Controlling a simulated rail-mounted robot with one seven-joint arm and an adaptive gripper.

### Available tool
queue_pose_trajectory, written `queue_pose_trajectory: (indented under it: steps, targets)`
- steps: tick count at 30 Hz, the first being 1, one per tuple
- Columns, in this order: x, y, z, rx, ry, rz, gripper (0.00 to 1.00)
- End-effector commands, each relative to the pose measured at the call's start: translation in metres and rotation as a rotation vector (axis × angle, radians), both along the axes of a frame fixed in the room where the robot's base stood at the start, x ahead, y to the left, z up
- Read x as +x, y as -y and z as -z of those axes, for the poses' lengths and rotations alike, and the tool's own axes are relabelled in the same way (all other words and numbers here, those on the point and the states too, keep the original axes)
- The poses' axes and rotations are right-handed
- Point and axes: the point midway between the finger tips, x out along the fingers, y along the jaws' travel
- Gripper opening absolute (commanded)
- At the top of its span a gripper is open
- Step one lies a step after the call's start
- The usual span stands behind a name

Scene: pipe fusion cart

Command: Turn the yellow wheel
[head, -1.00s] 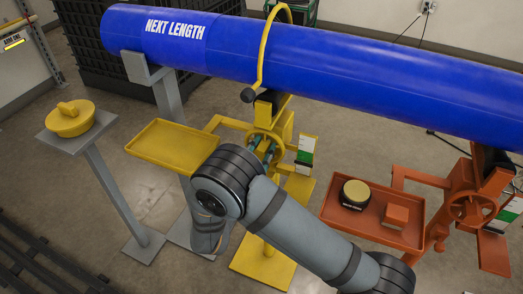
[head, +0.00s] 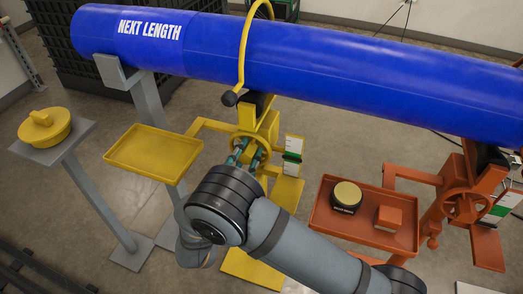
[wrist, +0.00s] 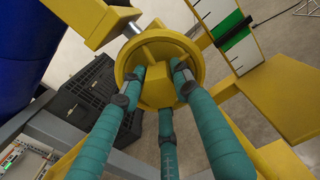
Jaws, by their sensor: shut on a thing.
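The yellow wheel (head: 268,149) sits on the yellow stand under the blue pipe, near the middle of the head view. In the wrist view the wheel (wrist: 158,48) fills the upper middle, with a round rim and a yellow block at its centre. My gripper (head: 245,154) reaches the wheel from the front. Its teal fingers also show in the wrist view (wrist: 157,88), closed around the central block, inside the rim. My wrist and the fingers hide the wheel's lower part in the head view. How far the wheel is turned cannot be told.
The blue pipe (head: 330,70) lies above the stand, with a curved yellow handle (head: 243,50) over it. A yellow tray (head: 153,152) is left of the wheel. A white and green scale (head: 292,155) is close on its right. The orange stand's tray (head: 335,226) is further right.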

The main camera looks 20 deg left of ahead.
Motion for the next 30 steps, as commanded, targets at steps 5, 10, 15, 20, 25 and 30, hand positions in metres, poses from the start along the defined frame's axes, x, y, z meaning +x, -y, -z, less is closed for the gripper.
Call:
queue_pose_trajectory:
  steps: [5,10,15,20,25,30]
  targets:
    - [0.001,0.002,0.001,-0.003,0.0,0.005,0.31]
    - [0.001,0.002,0.0,-0.003,0.0,0.004,0.39]
    - [0.001,0.002,0.0,-0.003,0.0,0.004,0.39]
    - [-0.005,0.001,0.0,-0.004,0.0,0.001,0.39]
    - [-0.033,0.002,0.0,-0.005,0.001,-0.003,0.39]
    - [-0.07,0.006,0.0,-0.003,0.0,-0.003,0.39]
